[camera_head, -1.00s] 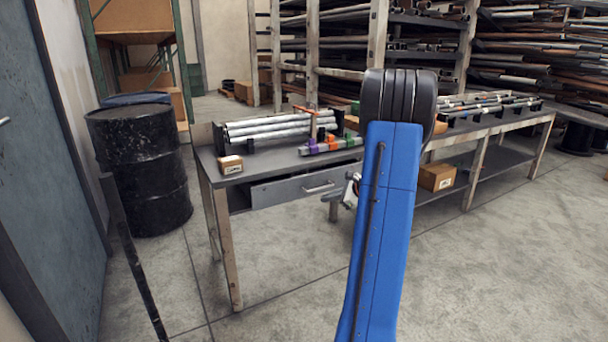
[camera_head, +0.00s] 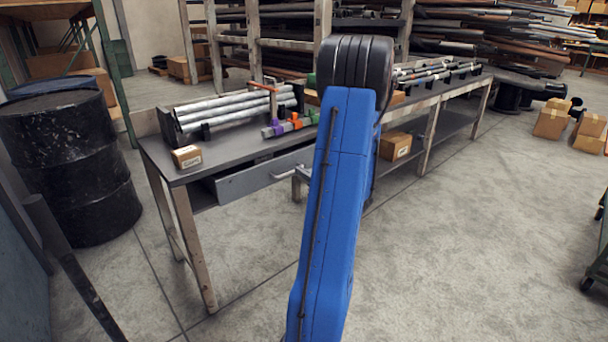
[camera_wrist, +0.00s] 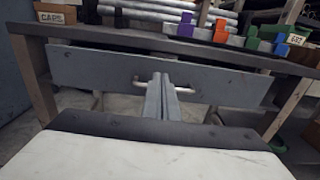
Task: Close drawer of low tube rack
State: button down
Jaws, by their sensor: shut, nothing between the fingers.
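The grey drawer (camera_head: 250,178) sits under the top of the workbench that carries the low tube rack (camera_head: 235,110). Its front (camera_wrist: 95,65) spans the wrist view, with a dark gap between its upper edge and the bench top. A metal bar handle (camera_wrist: 184,90) shows on it. My gripper (camera_wrist: 160,80) is shut and empty, its fingers pointing at the drawer front and overlapping the middle of the handle. Whether they touch it I cannot tell. In the head view my blue arm hides the drawer's right end and most of the gripper.
A small carton (camera_head: 187,156) and coloured clamps (camera_head: 287,125) stand on the bench top (camera_head: 225,160). A black drum (camera_head: 68,160) stands left of the bench. Another carton (camera_head: 396,145) is on the lower shelf.

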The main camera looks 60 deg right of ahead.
aim_at(281, 159)
jog(key=x, duration=1)
jog(key=shift+w, duration=0.1)
jog(key=shift+w, duration=0.1)
jog(key=x, duration=0.4)
jog(key=shift+w+r, duration=0.1)
jog(key=shift+r, duration=0.1)
